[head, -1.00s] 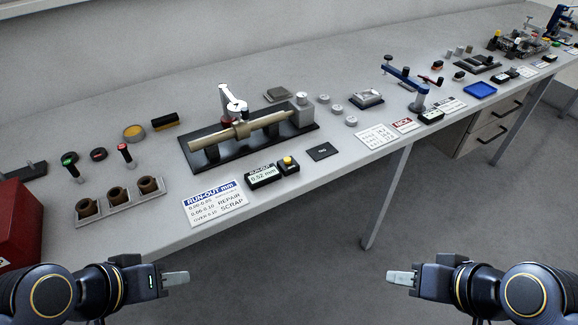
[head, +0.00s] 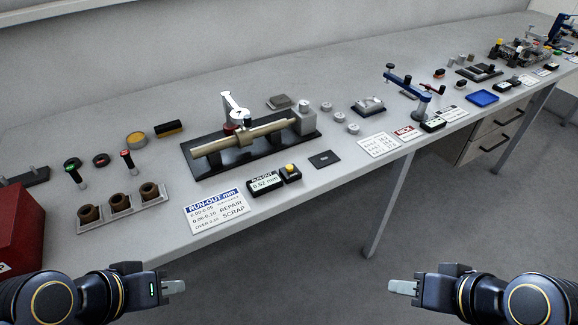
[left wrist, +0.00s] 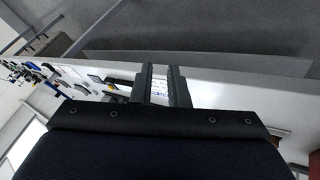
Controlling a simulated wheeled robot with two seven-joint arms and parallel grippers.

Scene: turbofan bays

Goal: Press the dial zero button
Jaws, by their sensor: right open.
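The yellow button (head: 290,168) sits on a small black box right of the run-out readout (head: 265,183), near the bench's front edge. Nothing touches it. The readout shows a value in mm that I cannot read surely. The white dial gauge (head: 235,108) stands over a tan shaft (head: 260,131) on a black fixture (head: 211,171). My left gripper (head: 173,287) is in front of the bench, low at left, empty; its two fingers stand apart in the left wrist view (left wrist: 161,85). My right gripper (head: 403,287) is open and empty, low at right, away from the bench.
A run-out card (head: 217,210) lies left of the readout and a black plate (head: 324,159) lies right of the button. A tray of brown cups (head: 120,206) and a red box (head: 18,232) are at left. A blue-armed stand (head: 409,90) is at right.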

